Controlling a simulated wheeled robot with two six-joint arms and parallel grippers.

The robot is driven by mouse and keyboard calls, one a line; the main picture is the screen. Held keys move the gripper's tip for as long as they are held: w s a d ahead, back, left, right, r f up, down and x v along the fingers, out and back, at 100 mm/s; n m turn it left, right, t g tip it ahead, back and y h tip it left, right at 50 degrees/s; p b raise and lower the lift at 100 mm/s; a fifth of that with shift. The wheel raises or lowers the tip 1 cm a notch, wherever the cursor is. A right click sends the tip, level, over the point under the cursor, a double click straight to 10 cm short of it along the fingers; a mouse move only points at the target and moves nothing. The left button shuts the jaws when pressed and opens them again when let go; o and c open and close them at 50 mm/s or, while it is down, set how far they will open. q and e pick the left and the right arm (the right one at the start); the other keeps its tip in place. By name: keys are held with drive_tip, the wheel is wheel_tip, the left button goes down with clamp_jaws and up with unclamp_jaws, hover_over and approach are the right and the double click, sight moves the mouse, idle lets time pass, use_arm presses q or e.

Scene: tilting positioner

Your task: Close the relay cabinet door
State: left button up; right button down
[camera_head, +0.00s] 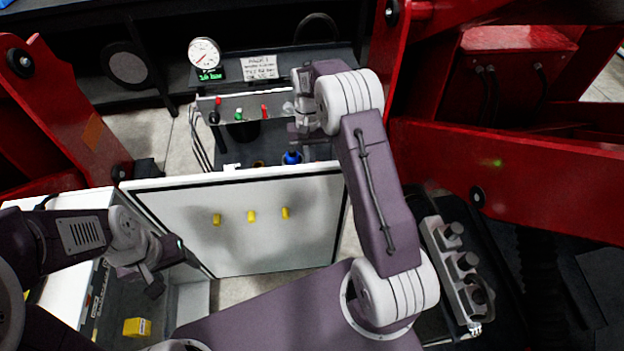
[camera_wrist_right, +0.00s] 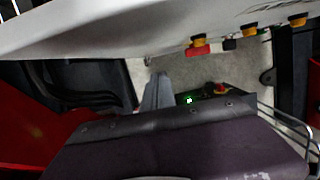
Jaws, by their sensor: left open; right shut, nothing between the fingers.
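The relay cabinet (camera_head: 65,185) is a pale box at the lower left, with its open side facing right and a yellow block (camera_head: 137,327) showing inside. Its door (camera_head: 250,245) is a white panel with a dark seal line and several yellow tabs; it stands swung open across the middle of the head view. My left gripper (camera_head: 166,270) is open and empty, in front of the door's left part near the cabinet opening. My right gripper (camera_head: 295,118) is shut and empty, beyond the door's top edge near its right end. Whether it touches the door cannot be told.
Behind the door is a bench with a round gauge (camera_head: 204,54), a label card (camera_head: 259,67), a panel with red and green buttons (camera_head: 239,115) and a blue knob (camera_head: 292,157). Red frames (camera_head: 510,170) flank both sides. A grey socket strip (camera_head: 456,265) lies at right.

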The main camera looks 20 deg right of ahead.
sight(312, 179)
drive_tip(key=shift+s+a+f, duration=0.2)
drive_tip(key=shift+s+f, duration=0.05)
drive_tip(key=shift+s, duration=0.45)
drive_tip(key=shift+s+a+f, duration=0.2)
drive_tip(key=shift+s+f, duration=0.05)
drive_tip(key=shift+s, duration=0.45)
drive_tip(key=shift+s+a+f, duration=0.2)
drive_tip(key=shift+s+f, duration=0.05)
drive_tip(key=shift+s, duration=0.45)
